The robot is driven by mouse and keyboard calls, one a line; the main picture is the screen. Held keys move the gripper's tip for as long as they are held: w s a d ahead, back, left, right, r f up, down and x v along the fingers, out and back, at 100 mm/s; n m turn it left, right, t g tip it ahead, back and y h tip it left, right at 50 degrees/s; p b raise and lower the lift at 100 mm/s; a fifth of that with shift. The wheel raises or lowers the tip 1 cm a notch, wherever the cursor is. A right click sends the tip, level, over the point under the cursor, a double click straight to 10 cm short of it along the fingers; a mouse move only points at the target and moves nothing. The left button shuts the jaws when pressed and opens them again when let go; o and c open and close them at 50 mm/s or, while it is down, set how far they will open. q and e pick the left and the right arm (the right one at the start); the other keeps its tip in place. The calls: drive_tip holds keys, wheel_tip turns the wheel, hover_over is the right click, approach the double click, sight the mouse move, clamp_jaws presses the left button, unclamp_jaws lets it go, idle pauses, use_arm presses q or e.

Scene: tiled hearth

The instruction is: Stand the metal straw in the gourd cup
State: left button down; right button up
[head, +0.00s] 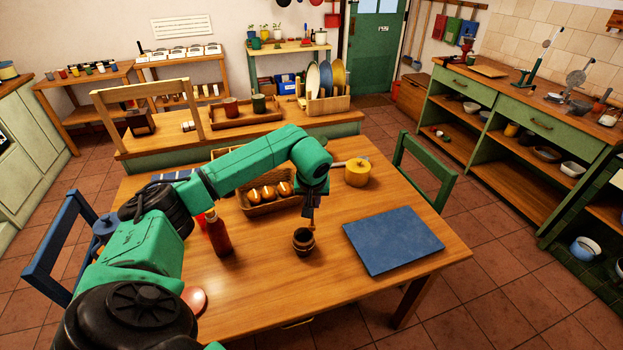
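The gourd cup (303,243) is a small dark brown cup with a rounded body, standing upright on the wooden table in the head view. My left gripper (311,222) points down just above the cup's rim, slightly to its right and behind it. Its fingers are narrow and small here, so I cannot tell whether they are open or shut. I cannot make out the metal straw; whether it is between the fingers or in the cup is not clear. My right gripper is not in view.
A blue board (393,240) lies right of the cup. A red-brown bottle (218,233) stands to the left. Behind are a basket (262,207) of orange-brown items and a yellow pot (357,173). Bare table lies in front of the cup.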

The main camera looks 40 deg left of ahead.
use_arm(q)
drive_tip(key=shift+w+a+r, duration=0.1)
drive_tip(key=shift+a+r, duration=0.95)
drive_tip(key=shift+r, duration=0.05)
wheel_tip(320, 180, down, 14)
drive_tip(key=b, duration=1)
drive_tip(key=shift+r, duration=0.25)
drive_tip(key=shift+f, duration=0.1)
drive_tip(key=shift+f+b, duration=1)
drive_tip(key=shift+b, duration=0.05)
drive_tip(key=c, duration=0.7)
unclamp_jaws()
